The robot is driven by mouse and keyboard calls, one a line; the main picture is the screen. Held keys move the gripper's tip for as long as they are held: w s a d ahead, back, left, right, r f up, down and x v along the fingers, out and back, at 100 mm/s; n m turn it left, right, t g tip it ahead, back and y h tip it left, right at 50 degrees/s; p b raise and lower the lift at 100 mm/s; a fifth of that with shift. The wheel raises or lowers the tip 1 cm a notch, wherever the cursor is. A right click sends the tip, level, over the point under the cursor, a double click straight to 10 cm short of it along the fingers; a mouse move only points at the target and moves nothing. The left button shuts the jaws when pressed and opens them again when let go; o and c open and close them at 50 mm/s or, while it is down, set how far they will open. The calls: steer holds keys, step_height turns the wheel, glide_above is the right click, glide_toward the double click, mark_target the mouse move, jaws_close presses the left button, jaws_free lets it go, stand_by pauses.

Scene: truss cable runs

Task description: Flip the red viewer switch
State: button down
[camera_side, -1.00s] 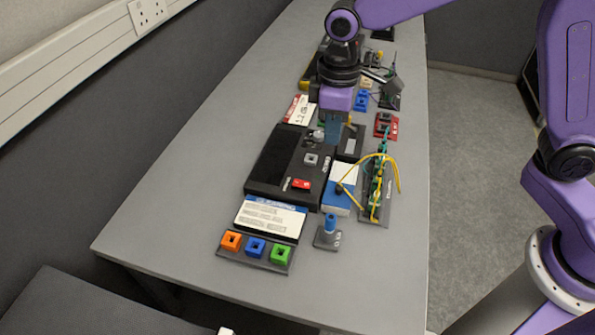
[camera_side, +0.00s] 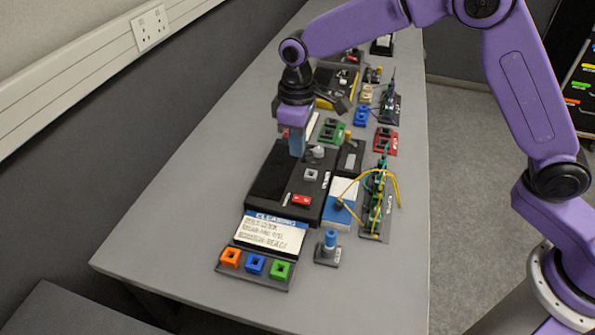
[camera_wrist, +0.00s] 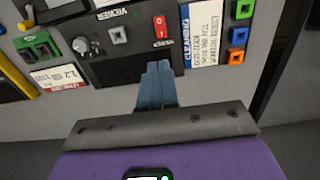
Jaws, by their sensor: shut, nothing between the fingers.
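The red viewer switch (camera_side: 301,200) sits on the front part of the black viewer box (camera_side: 258,190), near its right side. My gripper (camera_side: 297,152) is shut and empty, pointing down over the far end of the viewer box. In the wrist view its blue-grey fingers (camera_wrist: 157,70) are together, apart from the switch. I cannot tell exactly how high the fingertips are above the box.
The box also carries a grey square button (camera_side: 311,174) and a grey knob (camera_side: 318,152). A cleaning card (camera_side: 272,233) and orange, blue and green blocks (camera_side: 256,264) stand in front. A blue peg (camera_side: 330,240) and a yellow-cabled rack (camera_side: 376,205) are to the right.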

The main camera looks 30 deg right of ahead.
mark_target(297, 197)
step_height(297, 197, down, 14)
steer(key=shift+r, duration=0.2)
steer(key=shift+f, duration=0.1)
stand_by(0.5)
